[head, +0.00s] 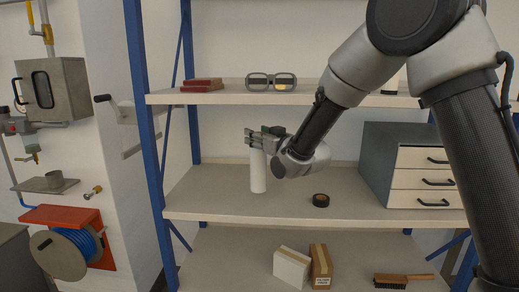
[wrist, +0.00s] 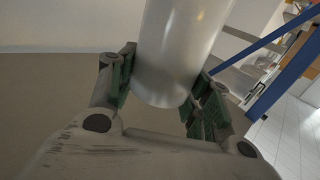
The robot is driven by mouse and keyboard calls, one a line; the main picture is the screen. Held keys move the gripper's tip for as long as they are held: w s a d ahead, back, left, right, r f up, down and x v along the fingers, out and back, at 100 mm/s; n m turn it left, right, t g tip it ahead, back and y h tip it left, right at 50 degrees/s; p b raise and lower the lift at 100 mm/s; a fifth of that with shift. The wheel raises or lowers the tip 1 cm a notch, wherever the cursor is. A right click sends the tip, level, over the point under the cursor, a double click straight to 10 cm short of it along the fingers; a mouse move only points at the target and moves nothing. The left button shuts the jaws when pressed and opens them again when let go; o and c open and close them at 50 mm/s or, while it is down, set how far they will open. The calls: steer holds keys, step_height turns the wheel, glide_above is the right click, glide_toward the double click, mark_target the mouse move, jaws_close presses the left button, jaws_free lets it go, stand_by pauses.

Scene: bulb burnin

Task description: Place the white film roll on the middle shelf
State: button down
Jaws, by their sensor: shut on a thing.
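The white film roll (head: 258,172) is an upright white cylinder at the middle shelf (head: 225,203), left of centre in the head view. My gripper (head: 257,139) is shut on its upper part, with the arm reaching in from the right. In the wrist view the roll (wrist: 178,55) stands between the two green-padded fingers of my gripper (wrist: 165,98). The roll's lower end appears at or just above the shelf surface; I cannot tell whether it touches.
A black tape roll (head: 320,200) lies right of the film roll. A grey drawer cabinet (head: 385,150) stands at the shelf's right. Safety glasses (head: 271,82) and red books (head: 202,84) are on the upper shelf. Boxes (head: 320,262) and a brush (head: 403,281) lie below. A blue post (head: 143,130) bounds the left.

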mark_target(258, 159)
steer(key=f, duration=0.4)
steer(key=shift+d, duration=0.2)
steer(key=shift+f, duration=0.2)
steer(key=c, duration=0.6)
jaws_free()
steer(key=shift+c, duration=0.2)
